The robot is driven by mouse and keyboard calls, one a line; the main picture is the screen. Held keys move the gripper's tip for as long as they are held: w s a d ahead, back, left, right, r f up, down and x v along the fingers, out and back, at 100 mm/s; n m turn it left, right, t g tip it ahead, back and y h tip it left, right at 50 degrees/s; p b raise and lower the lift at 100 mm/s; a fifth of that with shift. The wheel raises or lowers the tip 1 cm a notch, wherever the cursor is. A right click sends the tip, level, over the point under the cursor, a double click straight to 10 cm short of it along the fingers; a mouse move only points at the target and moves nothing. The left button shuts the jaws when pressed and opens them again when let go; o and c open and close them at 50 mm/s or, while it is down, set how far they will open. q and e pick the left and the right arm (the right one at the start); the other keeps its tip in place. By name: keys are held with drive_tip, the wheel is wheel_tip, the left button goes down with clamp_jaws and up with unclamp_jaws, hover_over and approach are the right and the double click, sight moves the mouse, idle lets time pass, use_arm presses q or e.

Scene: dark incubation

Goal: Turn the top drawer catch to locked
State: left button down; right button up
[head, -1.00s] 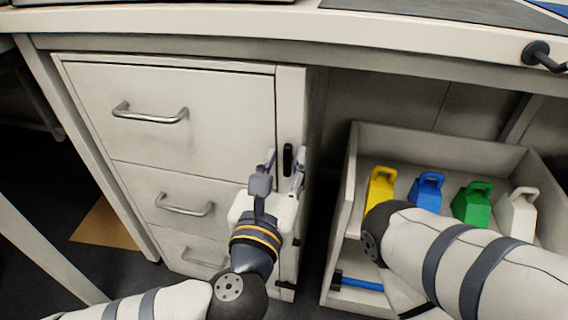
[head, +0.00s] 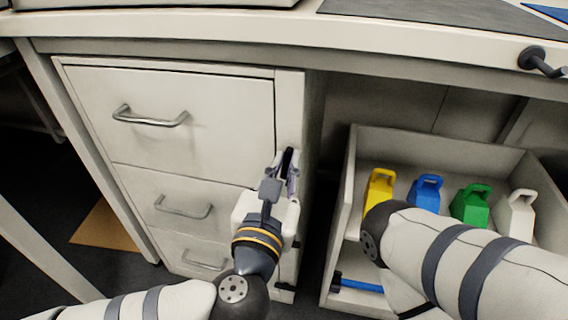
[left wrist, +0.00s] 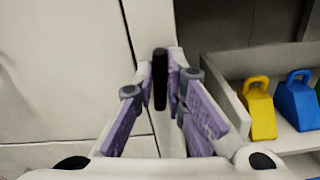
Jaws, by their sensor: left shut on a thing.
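The top drawer catch (head: 288,158) is a black upright bar on the narrow strip right of the top drawer (head: 190,110), which is closed. My left gripper (head: 286,168) is at the catch, shut on it with a finger on either side and partly hiding it. In the left wrist view the black catch (left wrist: 160,80) stands upright between the purple-padded fingers (left wrist: 160,92). My right forearm shows at the right of the head view, but its gripper does not.
Two closed drawers (head: 180,205) with bar handles lie below. The desk edge (head: 180,35) overhangs above. A dark gap separates cabinet and crate.

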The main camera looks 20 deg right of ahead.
use_arm(q)
drive_tip(key=m+p, duration=0.1)
drive_tip(key=m, duration=0.2)
drive_tip(key=shift+s+d+m, duration=0.1)
drive_tip(key=shift+d+m, duration=0.05)
drive_tip(key=shift+m, duration=0.25)
drive_tip(key=shift+s+d+f+m+p, duration=0.15)
drive_tip(key=shift+m+p, duration=0.7)
drive_tip(key=shift+m, duration=1.2)
drive_tip(key=shift+d+f+m+p, duration=0.1)
drive_tip(key=shift+f+m+p, duration=0.2)
drive_tip(key=shift+m+p, duration=1.2)
drive_tip(key=shift+s+d+f+m+p, duration=0.1)
drive_tip(key=shift+f+m+p, duration=0.1)
drive_tip(key=shift+m, duration=2.45)
use_arm(e)
drive_tip(key=shift+t, duration=0.4)
drive_tip(key=shift+s+r+v, duration=0.1)
drive_tip(key=shift+s+v, duration=0.1)
drive_tip(key=shift+v, duration=0.7)
drive_tip(key=shift+s+r+v, duration=0.15)
drive_tip(key=shift+v, duration=0.7)
drive_tip(key=shift+s+r+v, duration=0.1)
drive_tip(key=shift+s+v, duration=0.1)
drive_tip(key=shift+v, duration=0.7)
use_arm(q)
drive_tip(key=c, duration=1.6)
unclamp_jaws()
drive_tip(key=shift+a, duration=0.1)
drive_tip(key=shift+c, duration=0.2)
